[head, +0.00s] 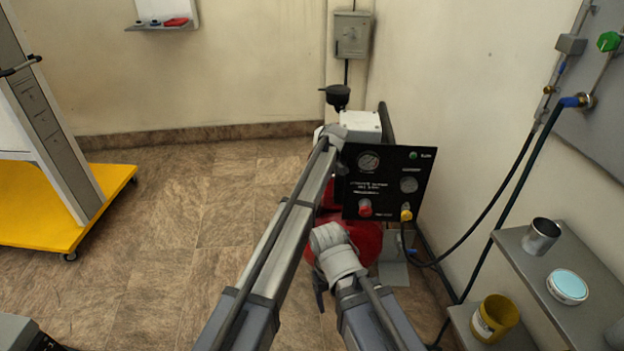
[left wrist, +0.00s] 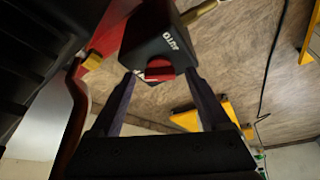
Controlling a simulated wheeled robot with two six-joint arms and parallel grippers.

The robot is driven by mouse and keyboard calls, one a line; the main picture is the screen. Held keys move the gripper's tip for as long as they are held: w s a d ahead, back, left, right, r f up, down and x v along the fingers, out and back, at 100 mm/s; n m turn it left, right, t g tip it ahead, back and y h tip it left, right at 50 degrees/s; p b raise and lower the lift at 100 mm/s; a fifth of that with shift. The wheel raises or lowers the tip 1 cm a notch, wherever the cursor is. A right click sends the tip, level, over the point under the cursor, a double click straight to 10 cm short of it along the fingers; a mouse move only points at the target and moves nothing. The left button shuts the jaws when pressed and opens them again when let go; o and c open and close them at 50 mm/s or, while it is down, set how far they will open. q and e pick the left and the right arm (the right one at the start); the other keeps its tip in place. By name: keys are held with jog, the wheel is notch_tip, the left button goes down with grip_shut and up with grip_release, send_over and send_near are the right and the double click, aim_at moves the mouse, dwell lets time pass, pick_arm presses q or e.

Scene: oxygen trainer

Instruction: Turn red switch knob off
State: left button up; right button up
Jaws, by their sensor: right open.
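In the left wrist view a red switch knob (left wrist: 159,70) sits on a black box (left wrist: 160,36) with white lettering that seems to read AUTO. My left gripper (left wrist: 160,78) is open, with one finger on each side of the knob and a visible gap at both sides. In the head view this knob and my left gripper are hidden behind my left arm and the black gauge panel (head: 388,184). My right gripper (head: 319,285) shows only as a small dark part low beside the red tank (head: 366,240); it is open and apart from the knob.
The gauge panel carries another red knob (head: 365,208) and a yellow knob (head: 406,214). A hose runs to the right wall. A yellow wheeled base (head: 100,205) stands at left, with clear floor between.

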pick_arm(q)
jog(key=shift+r, duration=0.1)
notch_tip(320, 180, up, 10)
jog(key=p, duration=1)
jog(key=shift+c, duration=0.2)
